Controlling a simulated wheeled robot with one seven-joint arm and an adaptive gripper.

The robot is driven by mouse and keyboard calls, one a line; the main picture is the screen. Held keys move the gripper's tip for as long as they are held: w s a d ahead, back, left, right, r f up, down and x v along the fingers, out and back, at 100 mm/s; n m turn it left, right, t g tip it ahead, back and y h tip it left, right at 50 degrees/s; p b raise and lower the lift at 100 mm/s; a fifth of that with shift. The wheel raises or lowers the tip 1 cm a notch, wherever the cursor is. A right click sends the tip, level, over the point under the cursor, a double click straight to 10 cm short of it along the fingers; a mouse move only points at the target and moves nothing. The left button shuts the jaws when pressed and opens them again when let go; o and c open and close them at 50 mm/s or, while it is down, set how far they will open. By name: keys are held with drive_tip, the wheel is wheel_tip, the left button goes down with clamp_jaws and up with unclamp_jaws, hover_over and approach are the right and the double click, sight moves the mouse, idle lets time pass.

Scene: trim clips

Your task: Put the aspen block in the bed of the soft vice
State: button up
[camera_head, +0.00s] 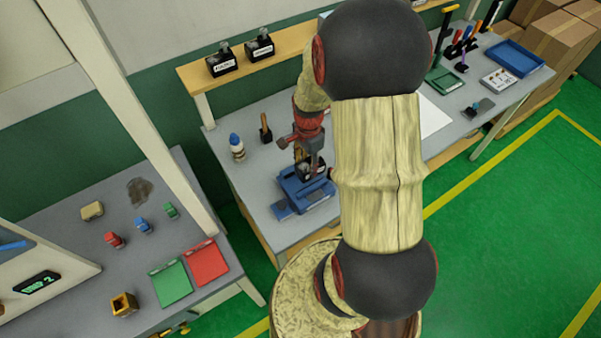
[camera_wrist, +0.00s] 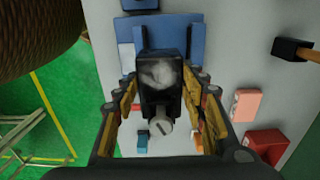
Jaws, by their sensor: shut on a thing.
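My gripper (camera_head: 309,150) is shut on a black block (camera_wrist: 160,80) with a smudged pale-grey face and a round silver knob. The block sits between the fingers in the wrist view, and its dark side shows in the head view (camera_head: 305,172). I can read no name on it, so I cannot confirm it is the aspen block. The blue soft vice (camera_head: 293,196) stands on the grey bench under my gripper; it also shows in the wrist view (camera_wrist: 180,35), beyond the block. The block is over or at the vice bed; I cannot tell whether they touch. The bed is partly hidden.
Two similar black labelled blocks (camera_head: 221,62) (camera_head: 260,47) stand on the wooden shelf (camera_head: 240,72) behind. A white bottle with a blue cap (camera_head: 236,147) and a wooden-handled tool (camera_head: 265,130) stand left of the vice. My arm hides the bench's middle.

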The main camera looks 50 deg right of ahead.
drive_tip(key=shift+w+a+f, duration=0.3)
drive_tip(key=shift+w+f, duration=0.1)
drive_tip(key=shift+f, duration=0.2)
drive_tip(key=shift+w+a+f, duration=0.25)
drive_tip(key=shift+w+f, duration=0.1)
drive_tip(key=shift+f, duration=0.2)
drive_tip(key=shift+w+f, duration=0.1)
drive_tip(key=shift+f, duration=1.45)
drive_tip(key=shift+f+b, duration=0.1)
drive_tip(key=shift+b, duration=0.2)
drive_tip(key=o, duration=1.3)
drive_tip(key=shift+c, duration=0.2)
